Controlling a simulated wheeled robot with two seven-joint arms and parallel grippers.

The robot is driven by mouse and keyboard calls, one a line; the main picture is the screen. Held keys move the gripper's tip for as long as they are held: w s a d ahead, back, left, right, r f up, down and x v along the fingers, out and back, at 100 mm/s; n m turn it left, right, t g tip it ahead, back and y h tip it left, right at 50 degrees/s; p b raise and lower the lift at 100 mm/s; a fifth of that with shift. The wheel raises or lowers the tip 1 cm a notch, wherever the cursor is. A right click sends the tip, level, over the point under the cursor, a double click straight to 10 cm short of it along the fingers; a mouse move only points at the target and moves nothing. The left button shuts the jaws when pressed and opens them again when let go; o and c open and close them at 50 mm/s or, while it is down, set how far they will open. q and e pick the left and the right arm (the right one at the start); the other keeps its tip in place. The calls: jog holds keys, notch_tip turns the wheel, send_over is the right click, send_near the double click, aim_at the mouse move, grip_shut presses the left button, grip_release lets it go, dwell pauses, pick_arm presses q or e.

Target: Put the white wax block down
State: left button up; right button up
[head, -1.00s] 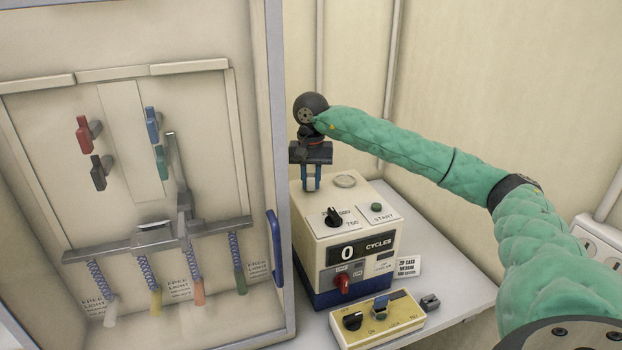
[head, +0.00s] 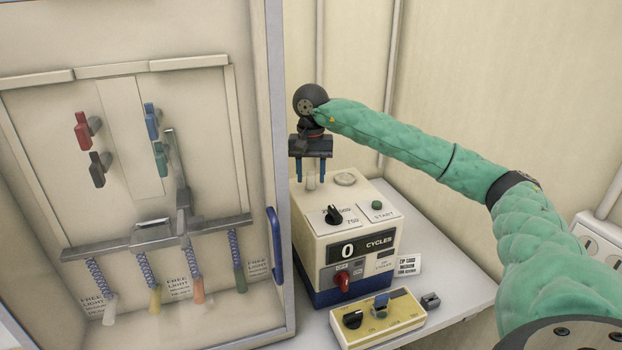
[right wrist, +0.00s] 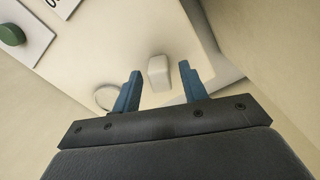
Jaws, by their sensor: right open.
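The white wax block (head: 311,181) stands on the top of the cycle-counter machine (head: 330,222), near its back left. In the right wrist view the block (right wrist: 158,72) sits between and just beyond the fingers, with a gap on both sides. My right gripper (head: 311,176) is open above the machine's top, its two blue fingers on either side of the block. It also shows open in the right wrist view (right wrist: 158,85). My left gripper is in neither view.
A round disc (head: 344,179) lies on the machine top right of the block. A dial (head: 333,214) and green start button (head: 377,205) are nearer the front. A cabinet (head: 272,120) stands close on the left. A yellow control box (head: 378,319) sits in front.

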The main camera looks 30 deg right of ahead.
aim_at(311, 174)
notch_tip(311, 174, up, 6)
jog(key=shift+r+b, duration=0.15)
jog(key=shift+b, duration=1.1)
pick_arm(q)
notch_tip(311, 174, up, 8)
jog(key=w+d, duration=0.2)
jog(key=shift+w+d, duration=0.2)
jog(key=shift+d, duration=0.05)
pick_arm(e)
jog(key=shift+r, duration=2.2)
